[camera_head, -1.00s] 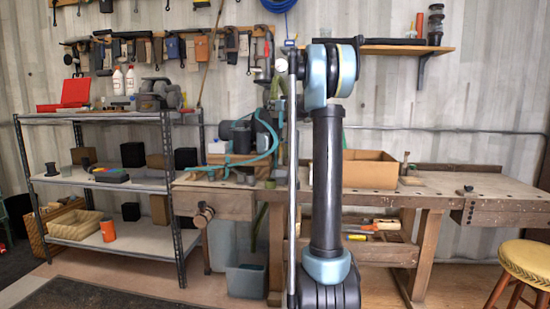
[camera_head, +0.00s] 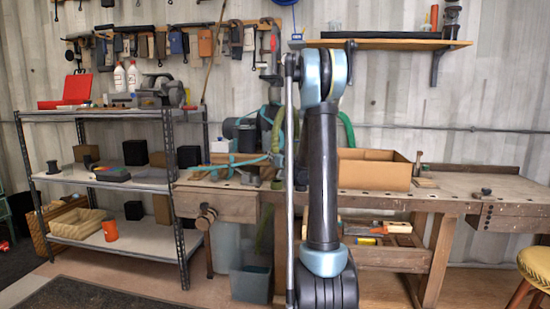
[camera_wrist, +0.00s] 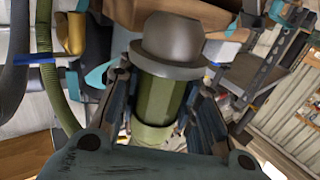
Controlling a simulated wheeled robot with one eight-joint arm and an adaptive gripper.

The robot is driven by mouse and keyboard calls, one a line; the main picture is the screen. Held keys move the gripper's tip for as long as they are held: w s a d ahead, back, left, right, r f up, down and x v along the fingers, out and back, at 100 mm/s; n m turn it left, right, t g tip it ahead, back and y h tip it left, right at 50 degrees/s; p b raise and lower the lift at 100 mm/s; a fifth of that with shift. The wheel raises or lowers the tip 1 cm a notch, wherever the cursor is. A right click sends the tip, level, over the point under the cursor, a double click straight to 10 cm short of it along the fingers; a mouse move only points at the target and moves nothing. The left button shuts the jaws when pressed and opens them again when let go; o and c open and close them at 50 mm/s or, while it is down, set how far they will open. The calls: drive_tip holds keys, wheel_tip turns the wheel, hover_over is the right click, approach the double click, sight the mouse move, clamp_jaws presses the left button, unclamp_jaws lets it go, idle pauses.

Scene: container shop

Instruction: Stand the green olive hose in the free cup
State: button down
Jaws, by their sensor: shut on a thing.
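My gripper (camera_wrist: 160,88) is shut on a thick olive-green hose (camera_wrist: 160,103) in the wrist view, with a finger on either side. A dull grey flanged end piece (camera_wrist: 170,45) caps the hose just beyond the fingers. In the head view my arm hides the gripper; a green curved length (camera_head: 346,128) shows right of the arm, and I cannot tell whether it is the held hose. Another green hose (camera_wrist: 46,65) hangs at the left of the wrist view. I cannot tell which thing is the free cup.
A workbench (camera_head: 460,200) with an open cardboard box (camera_head: 375,170) stands behind my arm. A metal shelf unit (camera_head: 135,183) stands left, with an orange cup (camera_head: 110,229) low down. A wall shelf (camera_head: 390,44) is upper right. A yellow stool (camera_head: 535,265) stands lower right.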

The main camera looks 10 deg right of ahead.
drive_tip(key=shift+d+f, duration=0.55)
drive_tip(key=shift+f, duration=0.2)
wheel_tip(320, 180, down, 2)
drive_tip(key=shift+d, duration=0.15)
drive_tip(key=shift+f, duration=1.7)
drive_tip(key=shift+w+a+r, duration=0.2)
drive_tip(key=shift+w+a, duration=0.1)
drive_tip(key=shift+a, duration=0.05)
drive_tip(key=shift+f, duration=1.45)
idle(1.0)
drive_tip(key=c, duration=1.1)
unclamp_jaws()
drive_tip(key=shift+o, duration=0.2)
